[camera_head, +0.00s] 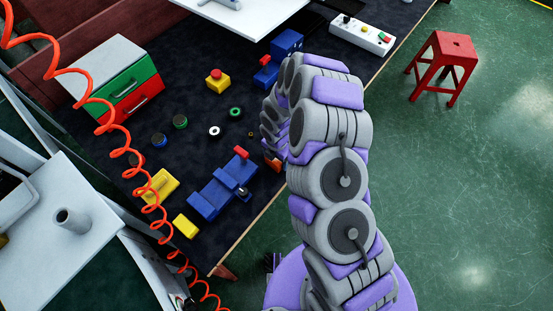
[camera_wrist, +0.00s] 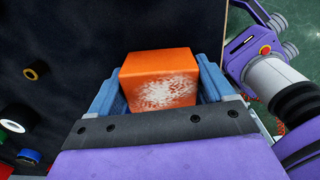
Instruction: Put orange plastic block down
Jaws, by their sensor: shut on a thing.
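The orange plastic block (camera_wrist: 160,82) is between the two blue fingers of my gripper (camera_wrist: 158,90) in the wrist view. The gripper is shut on it. The block's near face has a pale scuffed patch. In the head view a small part of the orange block (camera_head: 272,163) shows beside my arm, near the right edge of the dark table (camera_head: 205,140). My arm hides most of the gripper there. I cannot tell whether the block touches the table.
A drawer box (camera_head: 118,75) stands at the back left. A red stool (camera_head: 444,62) stands on the green floor.

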